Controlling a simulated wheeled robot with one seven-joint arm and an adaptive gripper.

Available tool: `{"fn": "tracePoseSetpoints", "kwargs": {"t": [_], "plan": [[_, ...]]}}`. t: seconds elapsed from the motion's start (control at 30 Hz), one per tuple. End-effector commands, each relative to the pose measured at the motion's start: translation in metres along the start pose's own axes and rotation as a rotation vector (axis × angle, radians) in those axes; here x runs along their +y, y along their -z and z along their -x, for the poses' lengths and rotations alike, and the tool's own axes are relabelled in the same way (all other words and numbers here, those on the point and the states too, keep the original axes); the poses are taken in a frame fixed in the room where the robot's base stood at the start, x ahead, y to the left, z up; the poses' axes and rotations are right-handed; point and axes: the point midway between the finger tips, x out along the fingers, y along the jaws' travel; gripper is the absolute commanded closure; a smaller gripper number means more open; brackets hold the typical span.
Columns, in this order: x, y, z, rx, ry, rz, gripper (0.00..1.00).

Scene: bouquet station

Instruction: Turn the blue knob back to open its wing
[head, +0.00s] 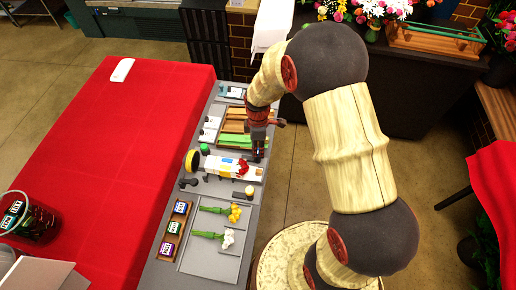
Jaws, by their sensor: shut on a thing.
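My gripper (258,151) points down at the right edge of the grey station (183,252), just past the flower end of a wrapped bouquet. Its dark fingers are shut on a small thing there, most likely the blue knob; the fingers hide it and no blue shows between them. The bouquet (236,168), with red and yellow blooms, lies across a white wrapping bed. I cannot make out the wing's angle at this size. A green knob (205,148) stands at the bed's far left and a pale yellow knob (249,191) at its near right.
A yellow roll (192,160) stands at the bed's left end. Green and wooden trays (234,126) lie beyond. Yellow (235,212) and white flowers (228,238) lie on a near tray beside labelled boxes (173,228). A red-covered table (110,150) adjoins on the left.

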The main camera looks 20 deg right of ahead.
Motion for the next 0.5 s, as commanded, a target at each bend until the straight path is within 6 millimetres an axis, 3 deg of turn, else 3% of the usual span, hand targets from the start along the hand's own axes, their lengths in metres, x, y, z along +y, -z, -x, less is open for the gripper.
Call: {"fn": "tracePoseSetpoints", "kwargs": {"t": [0.23,0.5], "plan": [[0.0,0.0,0.0001,0.0,0.0,0.0,1.0],[-0.0001,-0.0001,0.0002,0.001,0.0,-0.022,1.0]]}}
